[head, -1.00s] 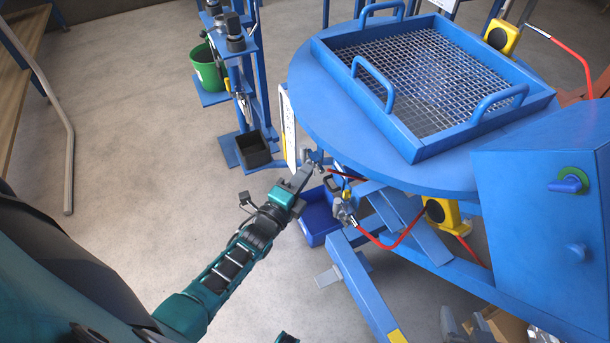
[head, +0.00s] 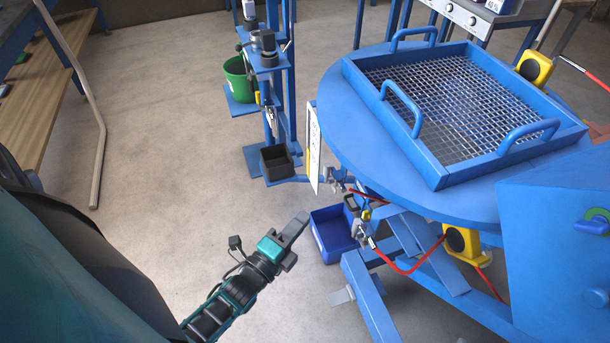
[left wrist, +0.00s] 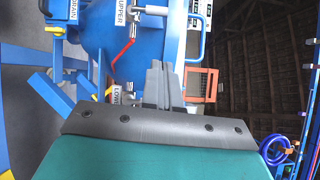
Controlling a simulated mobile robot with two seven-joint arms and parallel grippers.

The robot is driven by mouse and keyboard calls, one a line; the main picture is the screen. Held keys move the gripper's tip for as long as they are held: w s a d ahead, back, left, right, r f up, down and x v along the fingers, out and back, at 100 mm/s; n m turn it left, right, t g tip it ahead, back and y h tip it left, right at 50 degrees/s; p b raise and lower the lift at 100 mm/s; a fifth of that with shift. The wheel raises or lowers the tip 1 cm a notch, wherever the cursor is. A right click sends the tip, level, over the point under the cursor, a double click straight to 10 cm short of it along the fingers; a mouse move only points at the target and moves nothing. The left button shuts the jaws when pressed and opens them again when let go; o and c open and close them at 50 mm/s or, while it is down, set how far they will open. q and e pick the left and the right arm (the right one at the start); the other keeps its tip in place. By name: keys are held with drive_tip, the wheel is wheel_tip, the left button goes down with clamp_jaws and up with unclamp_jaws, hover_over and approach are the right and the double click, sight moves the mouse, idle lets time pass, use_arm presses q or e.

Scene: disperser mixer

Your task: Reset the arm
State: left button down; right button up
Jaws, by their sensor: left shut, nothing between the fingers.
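My left arm comes in from the bottom left of the head view. My left gripper (head: 299,222) is shut and empty, held over the bare floor. It is apart from the blue round machine (head: 355,160) on its right and from the valves (head: 341,182) under the machine's rim. My right gripper is not in view.
A blue bin (head: 330,232) stands on the floor right of my left gripper. A blue stand with a green bucket (head: 240,80) and a black box (head: 276,162) is behind. A wooden bench (head: 45,100) is at the far left. The floor between is clear.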

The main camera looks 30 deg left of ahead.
use_arm(q)
drive_tip(key=s+d+r+n+g+h, duration=0.1)
drive_tip(key=s+d+n+g, duration=0.5)
drive_tip(key=n, duration=1.1)
drive_tip(key=shift+s+g, duration=0.2)
drive_tip(key=shift+g, duration=0.7)
